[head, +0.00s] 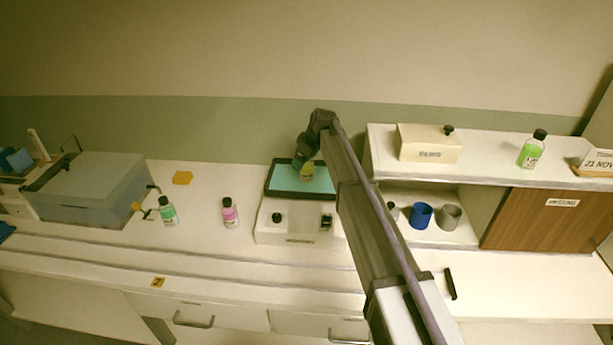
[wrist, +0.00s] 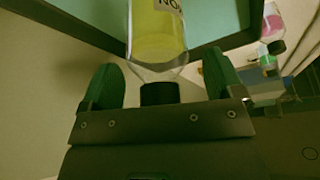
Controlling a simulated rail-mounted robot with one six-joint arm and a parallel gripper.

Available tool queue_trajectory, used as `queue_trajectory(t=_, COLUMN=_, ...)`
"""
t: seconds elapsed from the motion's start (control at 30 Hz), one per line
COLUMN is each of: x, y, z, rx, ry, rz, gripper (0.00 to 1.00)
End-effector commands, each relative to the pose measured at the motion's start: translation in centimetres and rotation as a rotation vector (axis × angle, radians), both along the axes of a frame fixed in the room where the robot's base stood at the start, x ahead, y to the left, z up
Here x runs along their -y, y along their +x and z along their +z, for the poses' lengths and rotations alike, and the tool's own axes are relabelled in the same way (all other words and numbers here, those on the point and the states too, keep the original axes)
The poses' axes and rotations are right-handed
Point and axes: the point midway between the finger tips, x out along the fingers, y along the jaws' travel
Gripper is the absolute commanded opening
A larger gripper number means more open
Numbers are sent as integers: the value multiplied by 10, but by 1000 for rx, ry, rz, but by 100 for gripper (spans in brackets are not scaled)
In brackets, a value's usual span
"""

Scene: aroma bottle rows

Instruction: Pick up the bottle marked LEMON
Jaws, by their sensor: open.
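A clear bottle with yellow liquid and a black cap shows in the wrist view (wrist: 158,40). In the head view this yellow bottle (head: 307,173) is at the teal-topped tray (head: 285,179), partly hidden by my wrist. My gripper (wrist: 163,85) is open, with one finger on each side of the bottle's black cap and a gap visible at both sides. The gripper also shows from above in the head view (head: 307,160).
A teal bottle (head: 168,212) and a pink bottle (head: 230,213) stand on the counter to the left. A green bottle (head: 532,151) stands on the right shelf. A blue cup (head: 421,216) and a grey cup (head: 450,217) sit below it. A grey box (head: 90,187) is far left.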

Motion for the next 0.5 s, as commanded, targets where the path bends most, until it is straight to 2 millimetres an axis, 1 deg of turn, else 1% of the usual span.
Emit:
queue_trajectory(t=0.07, x=0, y=0, z=2, rx=0, ry=0, rz=0, gripper=87)
queue_trajectory(t=0.5, x=0, y=0, z=2, rx=0, ry=0, rz=0, gripper=46)
